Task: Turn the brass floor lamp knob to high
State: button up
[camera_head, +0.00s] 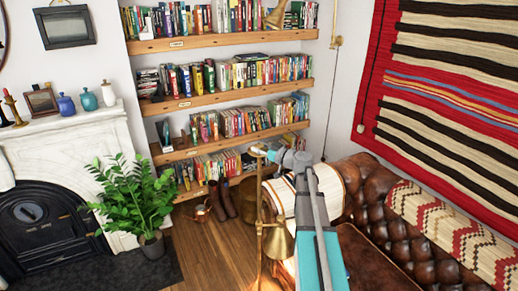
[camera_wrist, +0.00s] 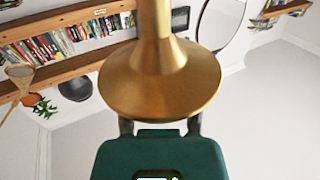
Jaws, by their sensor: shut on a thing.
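The brass floor lamp (camera_head: 278,243) stands in the lower middle of the head view, with a thin upright pole and a bell-shaped brass shade. My gripper (camera_head: 264,152) is at the top of the lamp pole, shut on a small part there that I take to be the knob. The knob itself is too small and covered to make out, and its setting cannot be read. In the wrist view a flared brass lamp part (camera_wrist: 160,80) fills the middle. It hides the fingertips of my gripper (camera_wrist: 160,122) and the contact.
A brown leather sofa (camera_head: 365,180) with a patterned throw stands close on the right. Bookshelves (camera_head: 225,92) line the wall behind. A green potted plant (camera_head: 140,200) and a white fireplace (camera_head: 75,140) are at the left. Bare wooden floor (camera_head: 205,250) lies left of the lamp.

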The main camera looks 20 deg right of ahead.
jog(key=shift+m+t+h, duration=0.6)
jog(key=shift+m+h, duration=0.3)
jog(key=shift+h, duration=0.4)
jog(key=o, duration=1.2)
jog(key=shift+c, duration=0.2)
jog(key=v, duration=1.2)
jog(key=shift+a, duration=0.15)
